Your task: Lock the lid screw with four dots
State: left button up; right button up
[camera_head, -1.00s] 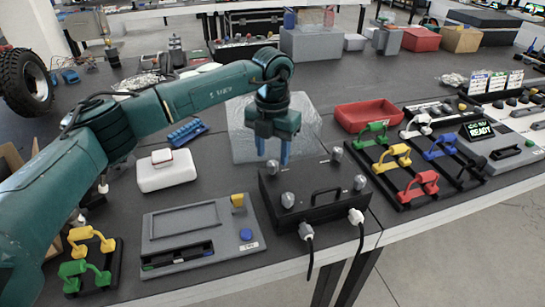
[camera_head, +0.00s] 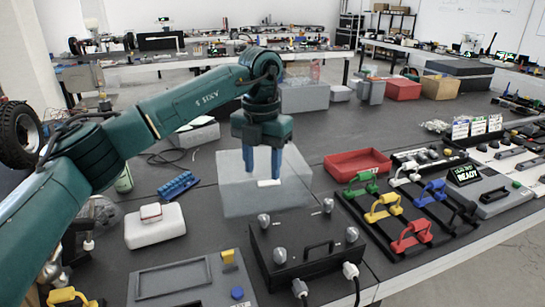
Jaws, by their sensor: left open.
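A black box with a lid (camera_head: 298,252) stands at the front middle, with a black handle on top. Grey knob-like screws sit at its lid corners, among them the back-left one (camera_head: 264,220) and the front-right one (camera_head: 351,234). Dots on them are too small to make out. My left gripper (camera_head: 264,172) hangs pointing down, blue fingers apart and empty. In the picture it is behind and above the black box, over a translucent grey slab (camera_head: 234,196). A small white piece (camera_head: 268,183) shows just below the fingertips. My right gripper is not in view.
A red tray (camera_head: 357,165) and racks of coloured handles (camera_head: 411,236) stand to the right. A white case (camera_head: 155,228) and grey panel (camera_head: 178,282) lie to the left. White-plugged cables hang from the black box's front.

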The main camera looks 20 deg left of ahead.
aim_at(328, 203)
jog(key=k, duration=1)
